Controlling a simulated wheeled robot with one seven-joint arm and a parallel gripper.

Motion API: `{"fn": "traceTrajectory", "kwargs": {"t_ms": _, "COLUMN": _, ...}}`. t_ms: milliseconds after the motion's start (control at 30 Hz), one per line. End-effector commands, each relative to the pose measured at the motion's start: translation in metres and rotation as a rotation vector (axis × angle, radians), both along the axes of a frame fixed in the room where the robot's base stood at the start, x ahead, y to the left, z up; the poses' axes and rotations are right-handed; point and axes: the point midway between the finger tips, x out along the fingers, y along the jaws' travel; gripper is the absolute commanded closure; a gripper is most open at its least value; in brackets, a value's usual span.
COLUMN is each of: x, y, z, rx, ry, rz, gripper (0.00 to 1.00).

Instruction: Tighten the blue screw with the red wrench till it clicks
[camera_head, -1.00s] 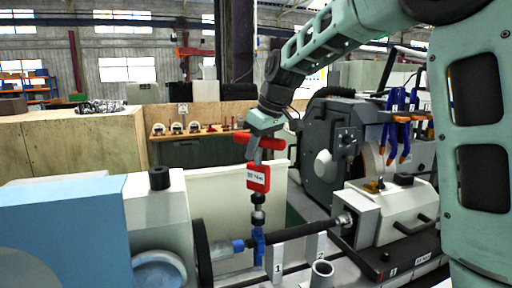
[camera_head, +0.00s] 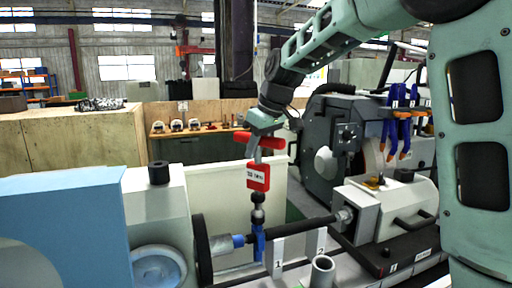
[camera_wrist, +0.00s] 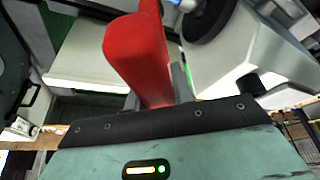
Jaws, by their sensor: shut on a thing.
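The red wrench (camera_head: 258,176) stands upright in the head view, with a red crossbar handle on top, a small white display and a dark socket below. Its lower end meets the blue screw (camera_head: 258,243), a blue piece around the left end of the dark horizontal bar. I cannot tell how fully the socket is seated. My gripper (camera_head: 261,146) is above the display, shut on the wrench by its handle. In the wrist view the red handle (camera_wrist: 140,58) fills the upper middle in front of my gripper (camera_wrist: 182,82); the screw is not clear there.
The dark bar (camera_head: 300,228) runs between the left headstock with its black disc (camera_head: 202,250) and the right tailstock (camera_head: 368,218). Plates marked 1 and 2 and a grey open tube (camera_head: 322,270) stand close by. Blue hoses (camera_head: 397,125) hang at the right.

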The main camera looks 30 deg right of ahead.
Motion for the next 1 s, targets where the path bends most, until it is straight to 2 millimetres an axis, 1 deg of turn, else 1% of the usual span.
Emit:
{"fn": "traceTrajectory", "kwargs": {"t_ms": 700, "x": 0.000, "y": 0.000, "z": -0.019, "rx": 0.000, "ry": -0.002, "rz": 0.000, "gripper": 1.00}}
{"fn": "traceTrajectory", "kwargs": {"t_ms": 1000, "x": 0.000, "y": 0.000, "z": -0.022, "rx": 0.000, "ry": -0.002, "rz": 0.000, "gripper": 1.00}}
